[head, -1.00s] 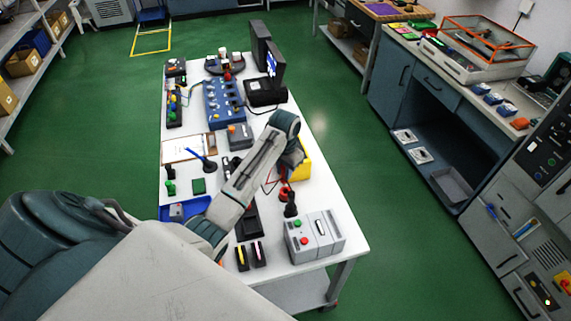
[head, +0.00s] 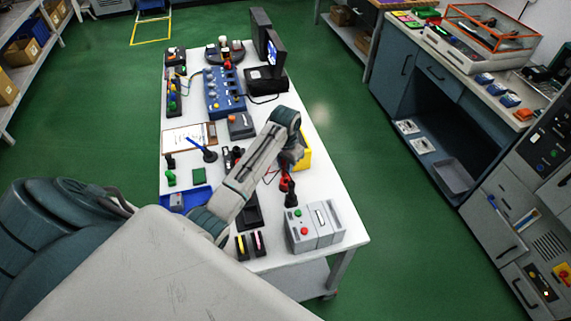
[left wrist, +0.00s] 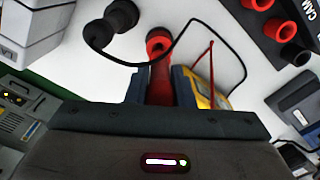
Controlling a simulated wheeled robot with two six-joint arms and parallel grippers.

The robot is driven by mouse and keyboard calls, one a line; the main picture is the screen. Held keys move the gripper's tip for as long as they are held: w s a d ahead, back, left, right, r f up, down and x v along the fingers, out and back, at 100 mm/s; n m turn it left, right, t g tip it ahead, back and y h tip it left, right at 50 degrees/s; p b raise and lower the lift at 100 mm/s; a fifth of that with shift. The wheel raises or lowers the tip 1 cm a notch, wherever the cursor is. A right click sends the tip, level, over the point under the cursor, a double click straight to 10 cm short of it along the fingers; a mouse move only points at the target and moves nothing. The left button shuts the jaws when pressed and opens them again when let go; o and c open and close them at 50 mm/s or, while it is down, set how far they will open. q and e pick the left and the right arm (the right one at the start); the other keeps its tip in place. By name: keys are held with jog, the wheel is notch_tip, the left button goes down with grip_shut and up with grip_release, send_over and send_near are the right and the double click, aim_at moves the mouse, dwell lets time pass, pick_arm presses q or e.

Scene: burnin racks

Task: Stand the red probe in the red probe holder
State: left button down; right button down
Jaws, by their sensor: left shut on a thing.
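My left gripper (left wrist: 160,86) is shut on the red probe (left wrist: 161,80), whose body sits between the fingers in the left wrist view. Just beyond the fingers is the red probe holder (left wrist: 158,40), a red ring with a dark middle. The probe lines up with it, but I cannot tell whether its tip is inside. In the head view the red holder (head: 287,183) shows just below my left wrist; the arm hides most of the gripper and probe. A black holder (left wrist: 121,14) stands beside the red one, with a black cable near it. My right gripper is not in view.
The yellow meter (head: 304,152) is close behind the gripper. A grey box with red and green buttons (head: 315,229) stands near the table's front right corner. A black block with red cups (left wrist: 285,30) is at the right. Cables loop around the holders.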

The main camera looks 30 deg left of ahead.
pick_arm(q)
jog(key=shift+f, duration=0.1)
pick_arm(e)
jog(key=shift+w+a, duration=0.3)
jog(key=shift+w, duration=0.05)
pick_arm(q)
jog(key=shift+f, duration=0.6)
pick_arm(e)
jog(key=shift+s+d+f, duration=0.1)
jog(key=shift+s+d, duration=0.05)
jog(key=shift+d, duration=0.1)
pick_arm(q)
jog(key=shift+f+b, duration=0.3)
jog(key=shift+f, duration=0.8)
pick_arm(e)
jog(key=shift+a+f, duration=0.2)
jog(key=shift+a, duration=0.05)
pick_arm(q)
jog(key=c, duration=1.2)
grip_release()
jog(key=shift+o, duration=0.2)
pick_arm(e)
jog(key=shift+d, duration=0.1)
